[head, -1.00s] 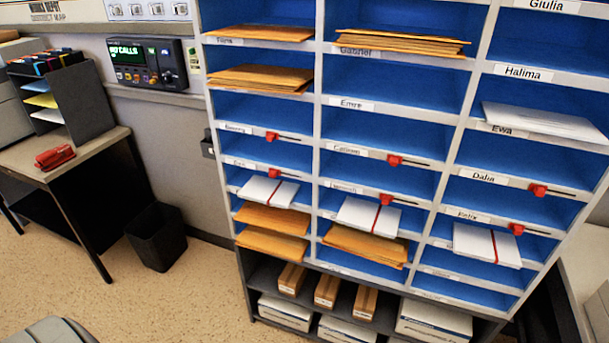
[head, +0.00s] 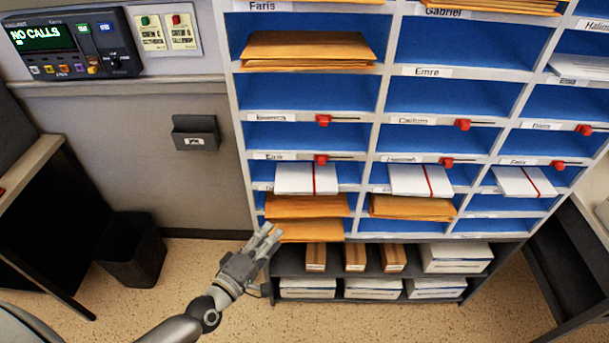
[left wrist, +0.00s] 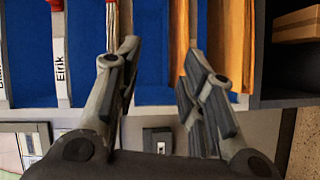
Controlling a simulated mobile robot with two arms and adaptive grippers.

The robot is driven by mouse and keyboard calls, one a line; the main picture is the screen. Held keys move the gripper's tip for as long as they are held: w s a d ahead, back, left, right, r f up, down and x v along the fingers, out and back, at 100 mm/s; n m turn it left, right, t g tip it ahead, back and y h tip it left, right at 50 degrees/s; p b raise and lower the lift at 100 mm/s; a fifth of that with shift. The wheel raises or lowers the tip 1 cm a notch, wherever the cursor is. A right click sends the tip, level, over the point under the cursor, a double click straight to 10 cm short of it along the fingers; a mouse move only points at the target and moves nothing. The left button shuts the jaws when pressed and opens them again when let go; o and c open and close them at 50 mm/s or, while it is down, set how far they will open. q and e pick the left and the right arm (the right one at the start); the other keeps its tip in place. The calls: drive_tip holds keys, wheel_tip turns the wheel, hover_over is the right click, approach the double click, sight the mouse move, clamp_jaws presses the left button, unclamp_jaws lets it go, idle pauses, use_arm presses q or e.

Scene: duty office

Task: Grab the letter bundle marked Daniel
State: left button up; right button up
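White letter bundles with red bands stick out of one row of the blue pigeonhole rack: a left one (head: 292,178), a middle one (head: 407,180) and a right one (head: 512,182). I cannot read the name Daniel on any label or bundle. The left bundle lies below the label Eirik (head: 274,156), which also shows in the left wrist view (left wrist: 60,62). My left gripper (head: 268,235) is open and empty, in front of the rack's lower left corner, below that bundle. In the left wrist view its fingers (left wrist: 158,62) are spread. My right gripper is out of view.
Brown envelopes (head: 305,206) jut out just below the left bundle, close to my left gripper. Red sliders (head: 322,121) sit on the shelf edges. Boxes (head: 308,288) fill the grey base shelf. A black bin (head: 133,250) and a desk stand left.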

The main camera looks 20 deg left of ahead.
use_arm(q)
drive_tip(key=n, duration=0.2)
approach(298, 193)
drive_tip(key=shift+t+h, duration=0.3)
drive_tip(key=shift+t, duration=0.1)
drive_tip(key=w, duration=0.3)
drive_tip(key=w+d+f+p, duration=0.1)
drive_tip(key=shift+w+f, duration=0.1)
drive_tip(key=shift+w, duration=0.15)
drive_tip(key=p+x, duration=0.1)
drive_tip(key=x, duration=0.3)
drive_tip(key=shift+w, duration=0.25)
drive_tip(key=shift+d, duration=0.1)
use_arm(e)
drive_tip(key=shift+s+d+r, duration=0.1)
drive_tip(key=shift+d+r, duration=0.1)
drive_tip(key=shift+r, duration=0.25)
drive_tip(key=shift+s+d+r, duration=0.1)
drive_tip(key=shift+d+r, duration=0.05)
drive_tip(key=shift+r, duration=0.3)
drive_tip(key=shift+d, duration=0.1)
use_arm(q)
clamp_jaws()
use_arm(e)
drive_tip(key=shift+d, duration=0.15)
